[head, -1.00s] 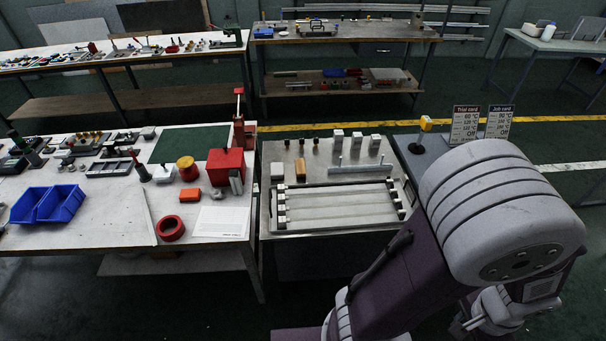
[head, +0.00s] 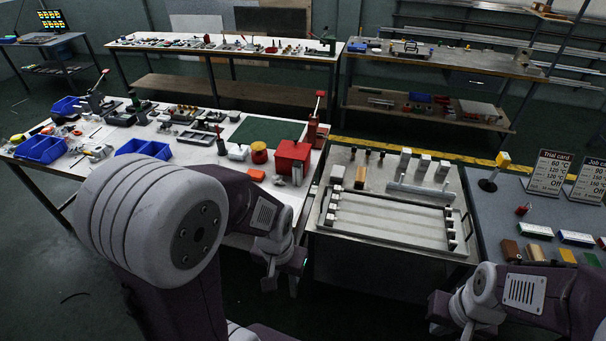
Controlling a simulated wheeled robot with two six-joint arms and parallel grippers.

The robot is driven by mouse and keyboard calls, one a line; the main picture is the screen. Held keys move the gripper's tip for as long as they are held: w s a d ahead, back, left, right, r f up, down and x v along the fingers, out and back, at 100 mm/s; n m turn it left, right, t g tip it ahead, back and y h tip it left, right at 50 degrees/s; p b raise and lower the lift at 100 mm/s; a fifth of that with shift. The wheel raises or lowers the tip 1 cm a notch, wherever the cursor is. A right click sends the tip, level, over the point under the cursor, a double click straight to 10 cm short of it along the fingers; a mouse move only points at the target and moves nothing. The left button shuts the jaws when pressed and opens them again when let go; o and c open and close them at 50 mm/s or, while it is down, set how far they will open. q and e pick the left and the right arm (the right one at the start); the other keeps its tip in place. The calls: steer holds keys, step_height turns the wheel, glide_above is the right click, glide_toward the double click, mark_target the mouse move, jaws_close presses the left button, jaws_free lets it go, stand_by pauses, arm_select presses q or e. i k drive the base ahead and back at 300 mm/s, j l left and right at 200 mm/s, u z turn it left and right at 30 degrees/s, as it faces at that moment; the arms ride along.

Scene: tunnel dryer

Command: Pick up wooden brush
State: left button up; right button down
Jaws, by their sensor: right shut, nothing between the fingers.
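I cannot make out the wooden brush for sure. A small upright wooden-coloured block (head: 360,177) stands at the back left of the metal-topped table. A brown block (head: 510,250) and another wooden-looking piece (head: 535,252) lie on the grey table at right. My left gripper (head: 281,284) hangs in front of the gap between the white and metal-topped tables, its jaws too small and dark to read. My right gripper (head: 440,312) is shut and empty, low in front of the metal-topped table, left of the grey table. Both grippers are apart from these pieces.
The metal-topped table (head: 345,243) carries a frame of pale bars (head: 390,222) and several upright blocks. The white table (head: 190,150) holds blue bins (head: 145,149) and a red box (head: 292,158). Sign cards (head: 550,174) stand on the grey table (head: 515,212).

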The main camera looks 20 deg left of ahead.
mark_target(361, 172)
steer(key=u, duration=0.2)
steer(key=i+l+z, duration=0.15)
steer(key=i+l, duration=0.15)
steer(key=i, duration=0.15)
steer(key=i+l+z, duration=0.15)
steer(key=i, duration=0.3)
steer(key=i+l+z, duration=0.15)
steer(key=i, duration=0.3)
steer(key=l, duration=0.1)
